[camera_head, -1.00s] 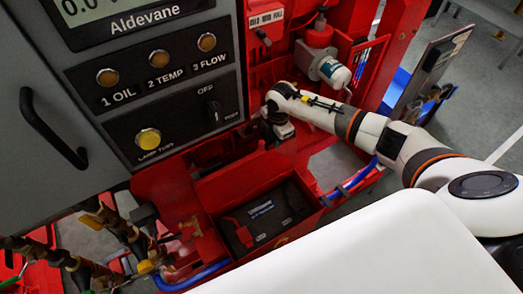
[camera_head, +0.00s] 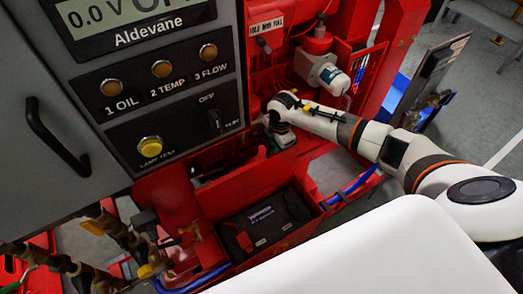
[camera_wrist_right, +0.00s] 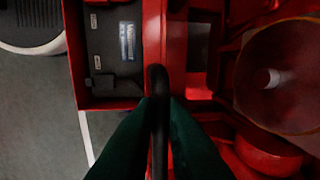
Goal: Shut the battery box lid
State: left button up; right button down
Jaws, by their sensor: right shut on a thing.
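The battery box (camera_head: 295,240) is a red open-topped box with a black battery (camera_head: 265,222) inside, low in the head view. Its red lid (camera_head: 240,188) stands raised along the back of the box. My right gripper (camera_head: 274,140) is behind the box, near the lid's upper right; its fingertips are hard to make out there. In the right wrist view my right gripper (camera_wrist_right: 160,135) has dark green fingers closed on a black bar-shaped handle (camera_wrist_right: 158,85), beside the lid's red edge (camera_wrist_right: 153,40). The battery (camera_wrist_right: 115,45) shows at upper left there. My left gripper is out of view.
The grey control panel (camera_head: 150,100) stands close behind and left of the box. A red filter housing with a white canister (camera_head: 333,77) is above my right arm. Pipes and brass valves (camera_head: 125,235) are at left, and a blue hose (camera_head: 350,188) is at right.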

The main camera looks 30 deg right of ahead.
jog(key=shift+s+f+p, duration=0.1)
jog(key=shift+s+p, duration=0.2)
jog(key=shift+s, duration=0.4)
jog(key=shift+s+f+p, duration=0.15)
jog(key=shift+s+p, duration=0.6)
jog(key=shift+s, duration=0.4)
jog(key=shift+s+d+f+p, duration=0.15)
jog(key=shift+s+p, duration=0.55)
jog(key=shift+s, duration=0.25)
jog(key=shift+s+f+p, duration=0.2)
jog(key=shift+s+p, duration=0.35)
jog(key=shift+s, duration=0.35)
